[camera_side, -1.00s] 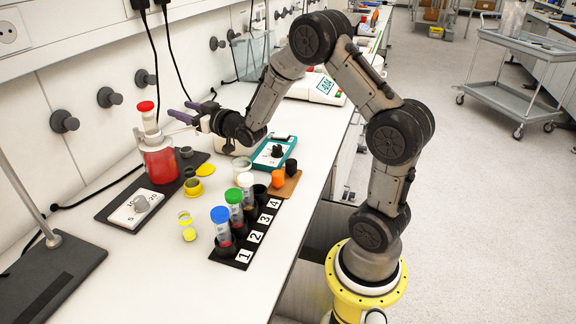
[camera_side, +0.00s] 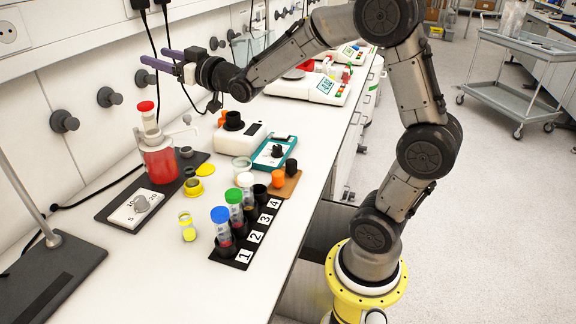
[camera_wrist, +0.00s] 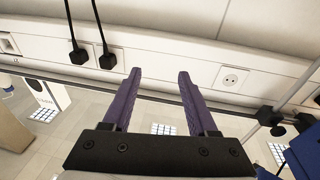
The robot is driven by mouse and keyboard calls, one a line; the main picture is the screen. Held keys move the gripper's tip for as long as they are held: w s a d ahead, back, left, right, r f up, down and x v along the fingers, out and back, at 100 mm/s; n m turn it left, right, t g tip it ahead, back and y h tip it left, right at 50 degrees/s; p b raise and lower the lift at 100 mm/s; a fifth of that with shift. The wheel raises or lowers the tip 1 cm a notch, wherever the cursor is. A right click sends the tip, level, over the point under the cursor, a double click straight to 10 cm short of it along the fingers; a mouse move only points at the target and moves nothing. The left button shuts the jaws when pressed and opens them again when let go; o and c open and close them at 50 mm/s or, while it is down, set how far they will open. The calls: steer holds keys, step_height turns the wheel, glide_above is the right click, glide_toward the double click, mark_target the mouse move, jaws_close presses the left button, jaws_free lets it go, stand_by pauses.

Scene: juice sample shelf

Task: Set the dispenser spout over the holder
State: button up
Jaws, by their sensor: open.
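The dispenser is a bottle of red liquid (camera_side: 160,163) with a red cap (camera_side: 145,106). It stands on a dark board, its pale spout (camera_side: 180,133) reaching to the right. A small grey cup (camera_side: 186,152), which looks like the holder, sits on the board below the spout side. I cannot tell whether the spout tip is exactly above it. My gripper (camera_side: 149,55) is open and empty, well above and behind the dispenser near the wall. In the wrist view, its two purple fingers (camera_wrist: 159,72) are apart with nothing between; neither dispenser nor holder shows there.
Wall knobs (camera_side: 64,121) and hanging cables line the wall.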

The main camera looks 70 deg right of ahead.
steer(key=s+a+r+g+y, duration=0.1)
steer(key=s+a+r+g, duration=0.2)
steer(key=s+a, duration=0.6)
steer(key=s+f+g, duration=0.5)
steer(key=s+f, duration=0.3)
steer(key=s, duration=0.3)
steer(key=s+a+f+n+g+y, duration=0.1)
steer(key=s+f+g, duration=0.3)
steer(key=s+f, duration=0.5)
steer(key=shift+s+a+g, duration=0.2)
steer(key=shift+s+g, duration=0.2)
steer(key=shift+s, duration=1.4)
